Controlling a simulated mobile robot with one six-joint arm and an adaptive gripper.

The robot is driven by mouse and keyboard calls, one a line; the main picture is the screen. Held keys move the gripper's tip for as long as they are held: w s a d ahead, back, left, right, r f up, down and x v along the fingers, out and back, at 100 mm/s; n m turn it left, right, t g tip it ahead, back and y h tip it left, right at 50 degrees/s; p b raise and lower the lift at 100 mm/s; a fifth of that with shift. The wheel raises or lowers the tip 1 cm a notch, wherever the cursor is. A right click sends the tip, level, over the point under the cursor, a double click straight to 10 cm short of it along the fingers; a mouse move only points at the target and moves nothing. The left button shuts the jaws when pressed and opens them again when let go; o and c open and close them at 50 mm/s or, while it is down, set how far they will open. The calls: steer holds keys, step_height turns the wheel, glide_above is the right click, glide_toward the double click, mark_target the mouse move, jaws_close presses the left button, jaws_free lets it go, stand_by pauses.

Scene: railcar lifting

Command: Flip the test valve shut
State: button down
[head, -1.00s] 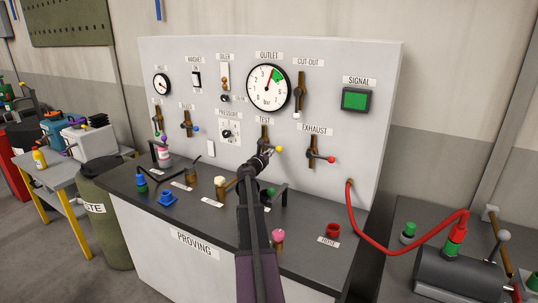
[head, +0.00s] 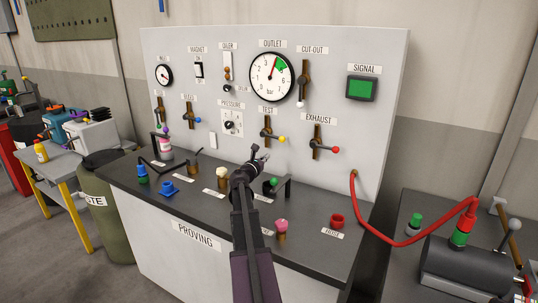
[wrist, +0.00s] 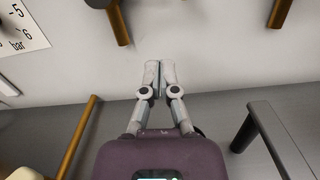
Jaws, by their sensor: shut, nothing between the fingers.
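The test valve (head: 266,130) is on the white panel under the TEST label. It has a brown pipe body and a lever with a yellow knob (head: 282,139) pointing right and slightly down. My gripper (head: 262,155) is below the valve, in front of the panel's lower part, apart from the yellow knob. In the wrist view my gripper (wrist: 158,66) has its fingertips together with nothing between them. Brown pipe ends (wrist: 118,24) show at the top of that view; the yellow knob does not show there.
The exhaust valve (head: 318,142) with a red knob is right of the test valve. On the bench below stand a dark bracket with a green knob (head: 273,182), a cream-topped fitting (head: 222,174) and a pink knob (head: 281,224). A red hose (head: 385,240) runs off right.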

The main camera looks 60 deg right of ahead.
steer(key=shift+s+a+f, duration=0.1)
steer(key=shift+a+f, duration=0.05)
steer(key=shift+a, duration=2.2)
steer(key=w+a+f+m+y+p, duration=0.1)
steer(key=w+a+f+m+y, duration=0.2)
steer(key=a, duration=0.8)
steer(key=w+a+f+m+y+p, duration=0.1)
steer(key=a+f+m+y, duration=0.4)
steer(key=a, duration=0.7)
steer(key=w+a+f+m+y+p, duration=0.1)
steer(key=w+a+f+m+y, duration=0.3)
steer(key=a, duration=0.7)
steer(key=s+a+m+y, duration=0.2)
steer(key=s+a, duration=0.1)
steer(key=a, duration=0.7)
steer(key=s+a+f+m+y+p, duration=0.1)
steer(key=s+a+m+y, duration=0.1)
steer(key=a, duration=0.9)
steer(key=s+a+f+m+g+y+p, duration=0.1)
steer(key=s+a, duration=0.3)
steer(key=a, duration=0.6)
steer(key=shift+a+f+m+y, duration=0.15)
steer(key=shift+a+m+y, duration=0.25)
steer(key=shift+y, duration=0.4)
